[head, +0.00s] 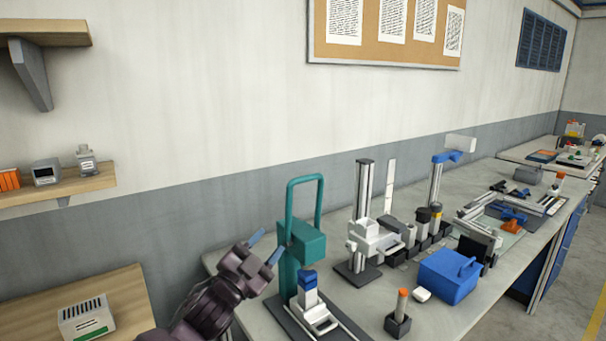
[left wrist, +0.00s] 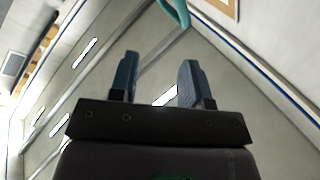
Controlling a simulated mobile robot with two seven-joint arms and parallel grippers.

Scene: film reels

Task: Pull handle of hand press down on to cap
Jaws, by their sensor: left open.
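The teal hand press (head: 301,243) stands on the near left part of the bench. Its looped teal handle (head: 321,200) is raised upright above the press head. A blue cap (head: 308,278) sits below the press head, on top of a pale body in a white holder. My left gripper (head: 267,246) is open and empty, just left of the press head and lower than the handle's top, apart from the handle. In the left wrist view the gripper (left wrist: 158,80) has its two blue fingers spread, with part of the teal handle (left wrist: 176,12) beyond them at the top edge. My right gripper is not seen.
Right of the press stand a grey-and-white column device (head: 372,236), a blue bin (head: 449,277) and a small dark holder with an orange-topped piece (head: 399,316). A wooden table with a white box (head: 87,318) is at lower left. The wall runs behind the bench.

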